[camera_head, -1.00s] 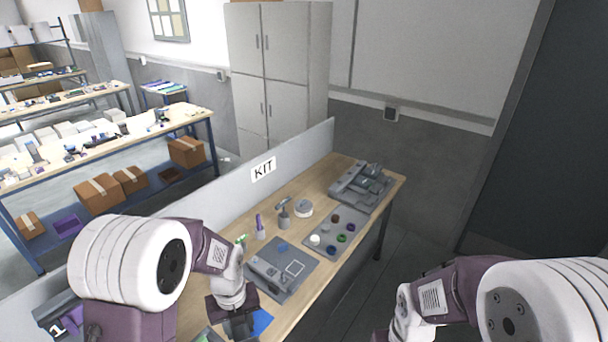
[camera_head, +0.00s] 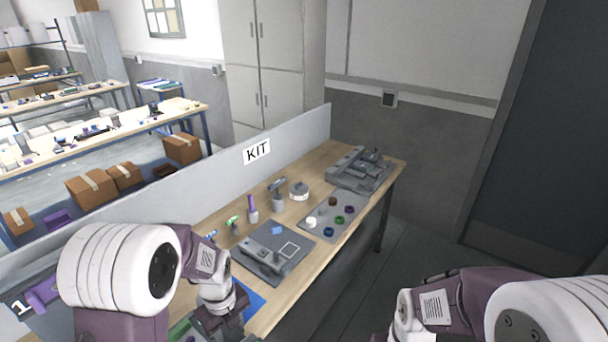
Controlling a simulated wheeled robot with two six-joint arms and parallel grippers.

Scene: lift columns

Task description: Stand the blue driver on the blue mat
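The blue mat (camera_head: 254,298) lies on the table, partly hidden behind my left arm. A tool with a small blue top (camera_head: 211,235), which may be the blue driver, shows just above my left forearm; its lower part is hidden. My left gripper (camera_head: 216,326) points down in front of the mat's left side, at the bottom edge of the picture. Its fingertips are not clear, and I cannot tell whether it holds anything. My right arm comes in at the lower right, with its gripper outside the picture.
Green (camera_head: 234,225) and purple (camera_head: 252,209) drivers stand in a row behind a grey fixture board (camera_head: 290,263) bearing a blue block (camera_head: 277,230). A grey tray (camera_head: 318,213) holds several round pieces. A grey partition (camera_head: 215,178) labelled KIT runs along the table's back.

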